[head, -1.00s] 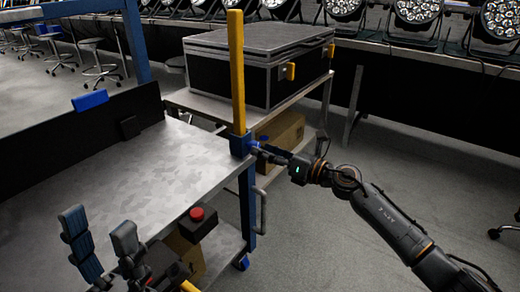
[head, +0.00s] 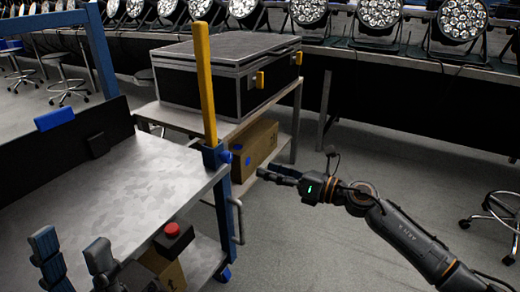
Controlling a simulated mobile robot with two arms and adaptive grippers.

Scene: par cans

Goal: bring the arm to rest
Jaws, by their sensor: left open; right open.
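My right arm reaches in from the right in the head view. My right gripper (head: 268,174) is open and empty, its fingers pointing left, a little right of the blue bracket at the bench corner and apart from it. My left gripper (head: 72,262) is at the bottom left, with its two fingers raised and spread apart. It is open with nothing seen between the fingers, in front of the metal bench top (head: 110,195). The lower part of the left gripper is cut off by the frame edge.
A yellow post (head: 205,85) stands at the bench corner in a blue bracket (head: 215,156). A black case (head: 225,75) rests on a cart behind. The floor around my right arm is clear.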

